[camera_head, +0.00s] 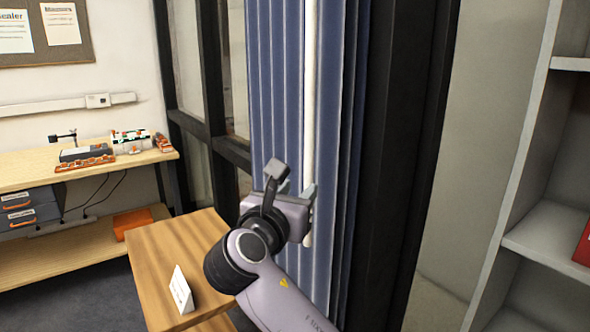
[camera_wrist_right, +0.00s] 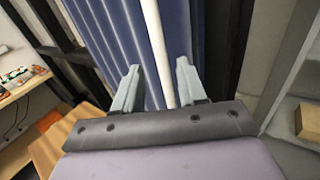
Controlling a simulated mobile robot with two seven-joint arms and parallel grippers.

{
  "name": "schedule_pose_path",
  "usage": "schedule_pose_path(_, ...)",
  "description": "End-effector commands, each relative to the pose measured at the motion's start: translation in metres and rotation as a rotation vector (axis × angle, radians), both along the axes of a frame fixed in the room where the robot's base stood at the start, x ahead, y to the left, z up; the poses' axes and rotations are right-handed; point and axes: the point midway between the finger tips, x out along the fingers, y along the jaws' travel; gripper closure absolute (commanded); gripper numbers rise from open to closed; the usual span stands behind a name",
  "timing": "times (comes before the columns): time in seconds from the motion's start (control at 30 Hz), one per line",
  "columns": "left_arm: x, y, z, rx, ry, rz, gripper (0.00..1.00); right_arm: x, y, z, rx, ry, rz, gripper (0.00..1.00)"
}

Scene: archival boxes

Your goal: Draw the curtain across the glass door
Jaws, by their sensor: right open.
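The blue curtain (camera_head: 272,75) hangs in folds, bunched at the right part of the dark-framed glass door (camera_head: 202,80). A white pull rod (camera_head: 310,90) hangs upright in front of the curtain, with its lower end near my right gripper. My right gripper (camera_head: 309,195) is at the rod's lower part. In the right wrist view the two fingers (camera_wrist_right: 154,88) stand apart, with the white rod (camera_wrist_right: 158,50) between them and the blue curtain (camera_wrist_right: 118,40) behind. Whether a finger touches the rod I cannot tell. My left gripper is not in view.
A small wooden table (camera_head: 160,262) with a white folded card (camera_head: 181,290) stands left of my right arm. A workbench (camera_head: 30,178) is at the far left. A grey shelf unit (camera_head: 550,240) stands at the right.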

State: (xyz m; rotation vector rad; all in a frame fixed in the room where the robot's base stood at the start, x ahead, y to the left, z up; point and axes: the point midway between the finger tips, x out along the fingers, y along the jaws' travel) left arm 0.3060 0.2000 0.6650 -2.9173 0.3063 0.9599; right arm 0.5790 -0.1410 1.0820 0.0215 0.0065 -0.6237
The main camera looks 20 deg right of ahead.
Motion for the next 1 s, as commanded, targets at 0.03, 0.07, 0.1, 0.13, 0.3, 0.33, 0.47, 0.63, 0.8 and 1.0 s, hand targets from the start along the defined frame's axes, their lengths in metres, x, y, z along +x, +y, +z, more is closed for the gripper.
schedule_pose_path(0.03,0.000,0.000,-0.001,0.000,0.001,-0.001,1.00,0.000,0.000,0.004,-0.014,0.001,-0.007,0.59)
schedule_pose_path(0.07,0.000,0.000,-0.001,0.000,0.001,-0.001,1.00,0.000,-0.001,0.006,-0.022,0.001,-0.010,0.59)
schedule_pose_path(0.1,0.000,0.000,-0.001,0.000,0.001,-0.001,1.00,0.002,-0.002,0.007,-0.025,0.003,-0.012,0.59)
schedule_pose_path(0.13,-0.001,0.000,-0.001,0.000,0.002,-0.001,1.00,0.004,-0.004,0.007,-0.028,0.003,-0.014,0.59)
schedule_pose_path(0.3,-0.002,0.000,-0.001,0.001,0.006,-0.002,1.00,0.024,-0.020,0.007,-0.026,0.003,-0.015,0.59)
schedule_pose_path(0.33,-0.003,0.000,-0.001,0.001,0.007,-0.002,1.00,0.028,-0.022,0.007,-0.026,0.003,-0.014,0.59)
schedule_pose_path(0.47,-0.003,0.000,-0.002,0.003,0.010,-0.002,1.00,0.043,-0.033,0.006,-0.025,0.003,-0.014,0.59)
schedule_pose_path(0.63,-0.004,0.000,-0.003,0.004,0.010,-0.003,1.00,0.054,-0.041,0.006,-0.024,0.003,-0.012,0.59)
schedule_pose_path(0.8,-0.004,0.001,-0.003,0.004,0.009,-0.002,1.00,0.057,-0.042,0.006,-0.022,0.002,-0.010,0.59)
schedule_pose_path(1.0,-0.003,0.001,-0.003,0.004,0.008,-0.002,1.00,0.056,-0.042,0.006,-0.022,0.002,-0.010,0.85)
